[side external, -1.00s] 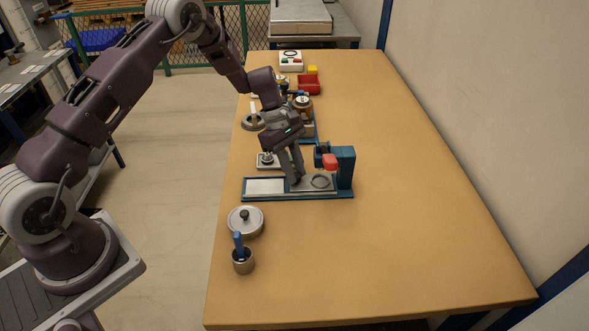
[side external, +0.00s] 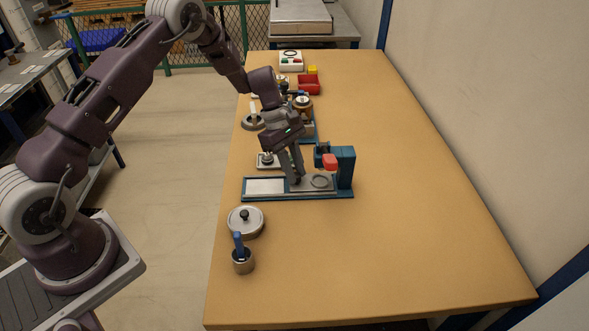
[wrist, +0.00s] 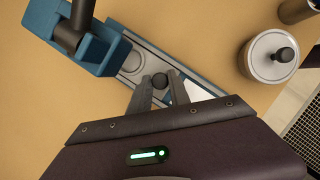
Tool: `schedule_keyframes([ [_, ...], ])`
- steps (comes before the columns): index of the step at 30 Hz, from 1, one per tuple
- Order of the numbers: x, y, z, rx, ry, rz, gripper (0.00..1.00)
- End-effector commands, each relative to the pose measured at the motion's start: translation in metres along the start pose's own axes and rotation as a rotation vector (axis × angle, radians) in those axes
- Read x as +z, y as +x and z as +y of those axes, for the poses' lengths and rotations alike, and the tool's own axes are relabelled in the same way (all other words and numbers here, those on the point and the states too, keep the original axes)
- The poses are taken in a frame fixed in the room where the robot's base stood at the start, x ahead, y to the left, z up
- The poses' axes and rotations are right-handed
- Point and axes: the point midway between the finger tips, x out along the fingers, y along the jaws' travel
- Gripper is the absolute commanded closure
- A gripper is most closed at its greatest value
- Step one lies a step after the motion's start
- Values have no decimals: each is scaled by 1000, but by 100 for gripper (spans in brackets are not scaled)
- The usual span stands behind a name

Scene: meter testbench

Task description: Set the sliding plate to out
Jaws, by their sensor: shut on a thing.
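The sliding plate (side external: 328,186) is a grey plate with a round ring, lying in a blue base (side external: 300,197). It sits at the right end of the base, under a blue post (side external: 346,168) with a red piece (side external: 330,160). A pale strip (side external: 265,186) of the base is bare to its left. In the wrist view the plate (wrist: 133,50) carries a dark round knob (wrist: 160,81). My gripper (side external: 297,180) points down at the plate's left part. In the wrist view its fingers (wrist: 158,90) are shut on the knob, one on each side.
A lidded round pot (side external: 245,220) and a cup with a blue handle (side external: 242,258) stand in front of the base. Several devices and a red bin (side external: 309,85) stand behind it. The table's right side is clear.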

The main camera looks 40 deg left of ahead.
Motion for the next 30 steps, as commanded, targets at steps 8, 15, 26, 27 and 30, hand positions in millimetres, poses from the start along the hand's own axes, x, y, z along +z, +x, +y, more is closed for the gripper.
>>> schedule_keyframes([
  [8, 0, -1, 2, 5, 0, 1, 100],
  [15, -1, -2, 1, 5, 0, 1, 100],
  [26, -51, -22, -51, 4, -7, 3, 100],
  [27, -56, -24, -56, 5, -6, 3, 100],
  [30, -63, -27, -65, 4, -4, 3, 100],
])
